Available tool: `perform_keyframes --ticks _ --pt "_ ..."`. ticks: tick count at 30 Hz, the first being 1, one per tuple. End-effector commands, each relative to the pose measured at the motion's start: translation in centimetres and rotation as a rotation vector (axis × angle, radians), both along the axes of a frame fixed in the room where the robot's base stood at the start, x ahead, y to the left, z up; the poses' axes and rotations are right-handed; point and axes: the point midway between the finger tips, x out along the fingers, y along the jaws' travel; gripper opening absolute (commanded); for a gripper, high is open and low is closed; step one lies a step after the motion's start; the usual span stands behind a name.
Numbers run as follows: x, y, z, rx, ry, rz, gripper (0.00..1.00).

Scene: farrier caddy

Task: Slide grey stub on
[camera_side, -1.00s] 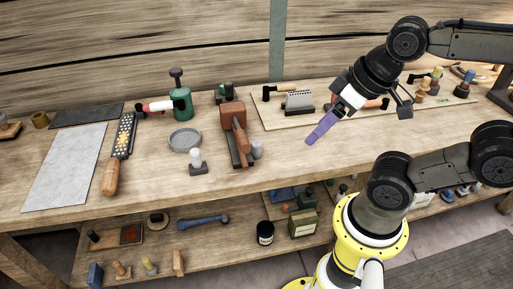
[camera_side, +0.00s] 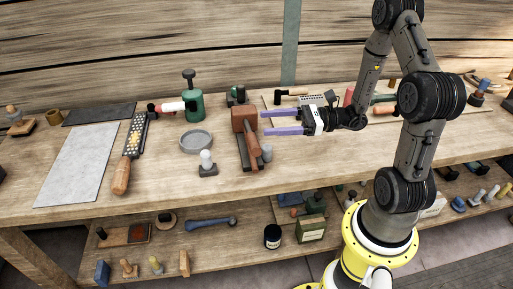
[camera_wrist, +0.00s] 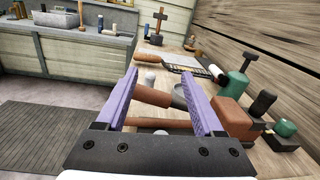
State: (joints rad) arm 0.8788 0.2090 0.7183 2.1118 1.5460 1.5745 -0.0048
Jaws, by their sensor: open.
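A small grey stub (camera_side: 266,153) stands on the bench, close to the right side of a brown wooden block with a round handle (camera_side: 252,135). A pale rounded knob on a dark base (camera_side: 207,162) stands left of it; I cannot tell which of the two the task means. My gripper (camera_side: 264,123) has two purple fingers, spread and empty, pointing left at the brown block. It is above and behind the grey stub in the side view. In the wrist view, the brown handle (camera_wrist: 152,96) shows between the fingers, and the pale knob (camera_wrist: 150,77) lies beyond.
A green canister (camera_side: 194,106) and a round grey dish (camera_side: 196,142) stand left of the brown block. A rasp with a wooden handle (camera_side: 131,150) and a grey sheet (camera_side: 78,165) lie farther left. The bench front right of the stub is clear.

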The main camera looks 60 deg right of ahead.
Motion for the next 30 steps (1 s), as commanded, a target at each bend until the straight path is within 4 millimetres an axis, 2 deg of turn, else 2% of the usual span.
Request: perform_keyframes --ticks 1,3,8,14,24,30 --pt "-0.4 -1.4 -1.4 0.042 0.033 -0.053 0.69" --pt "-1.0 -2.5 -2.4 0.076 0.059 -0.094 0.69" --pt "-1.4 -3.7 -3.0 0.088 0.068 -0.132 0.69" --pt "-1.4 -3.7 -5.1 0.092 0.071 -0.131 0.69" --pt "-1.4 -3.6 -11.2 0.089 0.07 -0.129 0.69" --pt "1.4 -1.6 -10.8 0.084 0.067 -0.121 0.69"
